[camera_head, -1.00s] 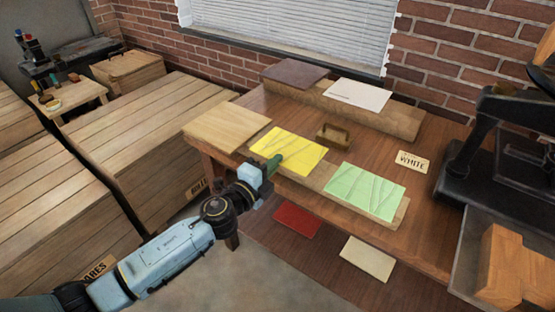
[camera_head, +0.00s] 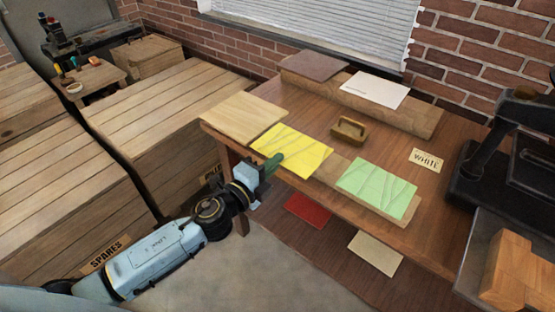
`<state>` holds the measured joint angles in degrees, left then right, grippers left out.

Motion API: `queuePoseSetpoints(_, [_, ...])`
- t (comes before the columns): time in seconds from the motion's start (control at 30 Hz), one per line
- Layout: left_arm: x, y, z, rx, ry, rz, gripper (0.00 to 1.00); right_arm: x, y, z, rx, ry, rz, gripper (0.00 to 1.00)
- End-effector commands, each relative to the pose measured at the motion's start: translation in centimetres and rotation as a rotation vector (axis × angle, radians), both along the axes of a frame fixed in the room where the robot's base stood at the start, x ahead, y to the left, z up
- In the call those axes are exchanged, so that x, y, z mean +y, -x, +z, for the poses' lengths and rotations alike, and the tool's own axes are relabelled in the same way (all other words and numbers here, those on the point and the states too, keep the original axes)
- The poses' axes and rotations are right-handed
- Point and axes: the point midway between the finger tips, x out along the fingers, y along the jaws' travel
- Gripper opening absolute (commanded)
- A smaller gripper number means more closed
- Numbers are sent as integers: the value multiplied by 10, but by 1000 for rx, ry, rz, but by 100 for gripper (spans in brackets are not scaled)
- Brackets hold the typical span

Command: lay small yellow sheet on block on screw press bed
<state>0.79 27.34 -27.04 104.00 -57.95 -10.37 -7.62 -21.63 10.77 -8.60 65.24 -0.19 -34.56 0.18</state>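The small yellow sheet (camera_head: 300,147) is at the near left of the workbench, above the front ledge and overlapping the wooden board's edge in the picture. My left gripper (camera_head: 273,163) has its green fingertips at the sheet's near edge and appears shut on it; the sheet seems slightly raised. The far finger is hidden by the sheet. A notched wooden block (camera_head: 508,268) sits on a grey bed (camera_head: 470,275) at the lower right, by a black press (camera_head: 480,165) that the frame cuts off. My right gripper is not in view.
A green sheet (camera_head: 377,187) lies right of the yellow one. A brass-coloured handled block (camera_head: 349,130), a card marked WHITE (camera_head: 426,160) and a white sheet (camera_head: 374,90) are behind. A red sheet (camera_head: 307,210) and a cream sheet (camera_head: 376,253) lie lower, below the bench edge.

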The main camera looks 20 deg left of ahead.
Motion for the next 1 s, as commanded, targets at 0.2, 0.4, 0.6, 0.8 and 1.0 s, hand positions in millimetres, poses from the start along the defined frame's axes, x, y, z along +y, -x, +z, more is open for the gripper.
queuePoseSetpoints(0.2, [9,26,-1,2,-1,-1,0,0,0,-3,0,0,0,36])
queuePoseSetpoints(0.4, [17,49,-2,2,0,-1,0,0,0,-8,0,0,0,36])
queuePoseSetpoints(0.6, [26,71,-2,2,-1,0,0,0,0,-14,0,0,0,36])
queuePoseSetpoints(0.8, [34,94,-3,2,0,0,0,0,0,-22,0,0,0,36])
queuePoseSetpoints(1.0, [42,116,-3,2,0,0,0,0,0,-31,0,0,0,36])
